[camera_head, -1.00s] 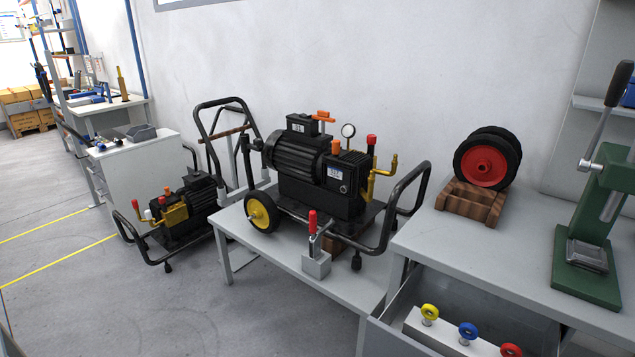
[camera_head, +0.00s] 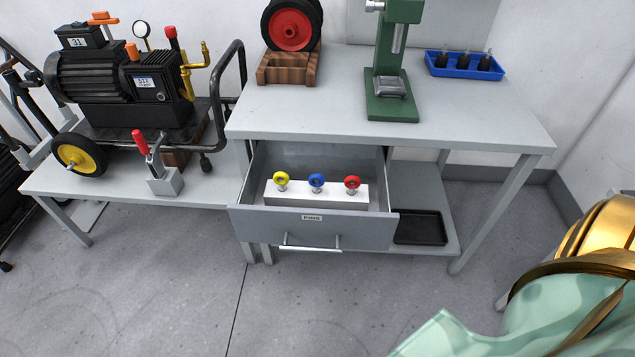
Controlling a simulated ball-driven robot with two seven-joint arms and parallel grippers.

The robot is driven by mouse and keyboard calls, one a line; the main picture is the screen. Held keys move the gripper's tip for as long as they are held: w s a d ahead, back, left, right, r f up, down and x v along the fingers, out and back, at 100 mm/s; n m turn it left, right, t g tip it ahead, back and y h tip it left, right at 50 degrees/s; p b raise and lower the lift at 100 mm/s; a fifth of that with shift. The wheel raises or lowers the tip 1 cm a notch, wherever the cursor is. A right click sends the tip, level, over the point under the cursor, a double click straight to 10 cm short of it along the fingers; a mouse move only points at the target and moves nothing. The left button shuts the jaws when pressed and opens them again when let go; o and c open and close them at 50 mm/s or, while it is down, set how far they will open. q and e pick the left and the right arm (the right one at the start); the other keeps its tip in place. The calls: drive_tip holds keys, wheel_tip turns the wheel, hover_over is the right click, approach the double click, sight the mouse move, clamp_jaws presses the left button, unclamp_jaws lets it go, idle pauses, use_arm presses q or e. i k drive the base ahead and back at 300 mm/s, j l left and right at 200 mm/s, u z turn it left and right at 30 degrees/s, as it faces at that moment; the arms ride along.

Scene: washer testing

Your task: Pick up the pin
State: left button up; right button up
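Three pin-like pieces with round coloured heads stand in a row on a white block (camera_head: 320,199) inside an open drawer. The yellow one (camera_head: 281,180) is on the left, the blue one (camera_head: 316,182) in the middle, and the red one (camera_head: 352,184) on the right. The drawer (camera_head: 311,228) is grey, pulled out under the workbench, and has a small label too blurred to read surely. Neither of my grippers is in view.
The workbench (camera_head: 290,115) carries a wheel on a wooden stand (camera_head: 287,70), a green press (camera_head: 390,100) and a blue tray (camera_head: 464,72). A black tray (camera_head: 420,228) lies on the lower shelf. A motor-pump unit (camera_head: 125,88) stands on the left table. Floor before the drawer is clear.

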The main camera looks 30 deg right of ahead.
sight(316, 185)
drive_tip(key=i+z, duration=0.65)
drive_tip(key=i+j+z, duration=0.15)
drive_tip(key=j+z, duration=0.85)
drive_tip(key=j, duration=0.15)
drive_tip(key=j+z, duration=0.5)
drive_tip(key=k+j, duration=0.05)
drive_tip(key=j, duration=0.05)
